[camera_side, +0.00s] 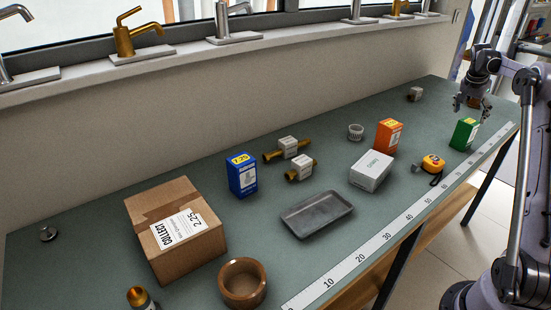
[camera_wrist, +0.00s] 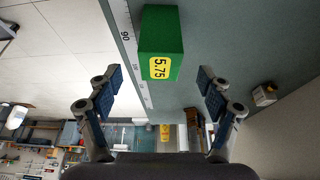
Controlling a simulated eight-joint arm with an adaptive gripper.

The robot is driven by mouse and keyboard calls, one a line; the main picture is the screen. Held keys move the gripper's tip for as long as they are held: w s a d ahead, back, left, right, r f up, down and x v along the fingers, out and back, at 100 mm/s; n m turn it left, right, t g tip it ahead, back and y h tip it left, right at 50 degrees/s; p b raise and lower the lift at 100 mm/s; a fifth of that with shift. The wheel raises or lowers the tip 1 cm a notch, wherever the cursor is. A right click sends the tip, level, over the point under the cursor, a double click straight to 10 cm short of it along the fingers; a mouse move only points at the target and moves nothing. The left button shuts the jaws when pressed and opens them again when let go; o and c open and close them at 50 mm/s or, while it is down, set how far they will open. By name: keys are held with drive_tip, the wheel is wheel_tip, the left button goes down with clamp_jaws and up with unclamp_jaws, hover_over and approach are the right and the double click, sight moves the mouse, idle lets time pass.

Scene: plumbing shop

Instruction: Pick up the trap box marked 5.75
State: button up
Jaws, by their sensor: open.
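The green trap box (camera_wrist: 162,38) shows a yellow label reading 5.75 in the wrist view. It lies ahead of my gripper (camera_wrist: 160,90), between the lines of the two open fingers, with nothing held. In the side view the green box (camera_side: 464,134) stands upright at the right end of the bench, near the ruler strip. My gripper (camera_side: 472,102) is above and close to it there, and the box is apart from the fingers as far as I can see.
An orange box (camera_side: 388,135), a white box (camera_side: 371,171) and a tape measure (camera_side: 433,163) stand left of the green box. A blue box (camera_side: 241,176), grey tray (camera_side: 316,214) and cardboard carton (camera_side: 170,246) are farther left. A small fitting (camera_side: 415,94) lies behind.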

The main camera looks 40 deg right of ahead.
sight(466, 134)
drive_tip(key=shift+s+d+f, duration=0.2)
drive_tip(key=shift+d+f, duration=0.1)
drive_tip(key=shift+f, duration=0.05)
drive_tip(key=shift+x, duration=5.15)
drive_tip(key=shift+w, duration=0.2)
drive_tip(key=c, duration=1.3)
